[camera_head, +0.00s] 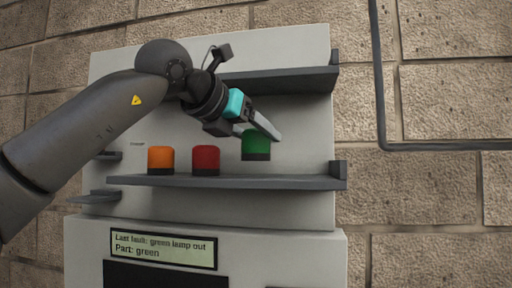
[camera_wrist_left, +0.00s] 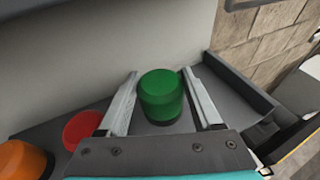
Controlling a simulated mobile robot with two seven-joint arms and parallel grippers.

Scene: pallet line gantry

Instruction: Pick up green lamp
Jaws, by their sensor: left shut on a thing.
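The green lamp (camera_head: 256,146) is a short green cylinder with a dark base. In the left wrist view the green lamp (camera_wrist_left: 161,95) lies between the two fingers. My left gripper (camera_head: 259,133) comes down onto it from the upper left and is shut on it. My right gripper is not in view.
A red lamp (camera_head: 206,160) and an orange lamp (camera_head: 160,160) stand to the left on the same shelf (camera_head: 270,182). An upper shelf (camera_head: 290,79) is above. The shelf's right end has a raised edge. A display (camera_head: 163,248) below reads "Last fault: green lamp out, Part: green".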

